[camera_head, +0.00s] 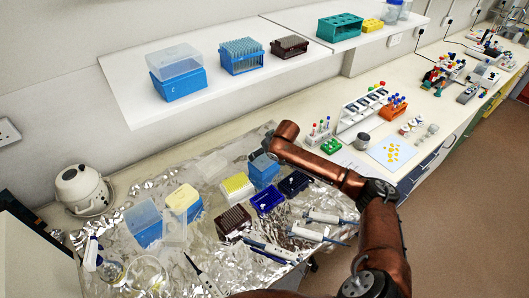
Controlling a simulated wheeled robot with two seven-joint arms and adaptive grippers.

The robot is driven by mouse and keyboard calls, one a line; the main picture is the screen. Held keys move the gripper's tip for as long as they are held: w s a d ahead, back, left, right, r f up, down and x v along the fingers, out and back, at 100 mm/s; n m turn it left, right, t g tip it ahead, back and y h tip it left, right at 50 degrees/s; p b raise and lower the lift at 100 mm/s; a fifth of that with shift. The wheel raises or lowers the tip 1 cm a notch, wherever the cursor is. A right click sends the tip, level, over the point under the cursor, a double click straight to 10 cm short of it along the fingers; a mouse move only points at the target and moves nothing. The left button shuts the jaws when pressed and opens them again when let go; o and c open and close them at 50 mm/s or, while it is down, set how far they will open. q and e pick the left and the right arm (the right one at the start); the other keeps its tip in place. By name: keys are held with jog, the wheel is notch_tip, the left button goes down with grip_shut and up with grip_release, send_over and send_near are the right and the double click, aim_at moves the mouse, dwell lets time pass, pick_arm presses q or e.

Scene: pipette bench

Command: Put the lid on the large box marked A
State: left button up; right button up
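No letter A is readable at this size, so I cannot tell which box is marked A. Candidates on the foil are a blue box with a clear upper part (144,222), a box with a yellow top (184,200), a box with a yellow tip rack (238,186) and a blue box (264,174). A clear lid-like piece (175,230) stands by the yellow-topped box. Another clear piece (211,166) lies behind. My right gripper (258,156) is right at the top of the blue box; its fingers are too small to read. My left gripper is out of view.
A shelf (150,112) with a lidded blue box (178,80) overhangs the back. A white centrifuge (82,188) stands left.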

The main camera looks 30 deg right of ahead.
jog(key=o, duration=0.9)
jog(key=v, duration=1.2)
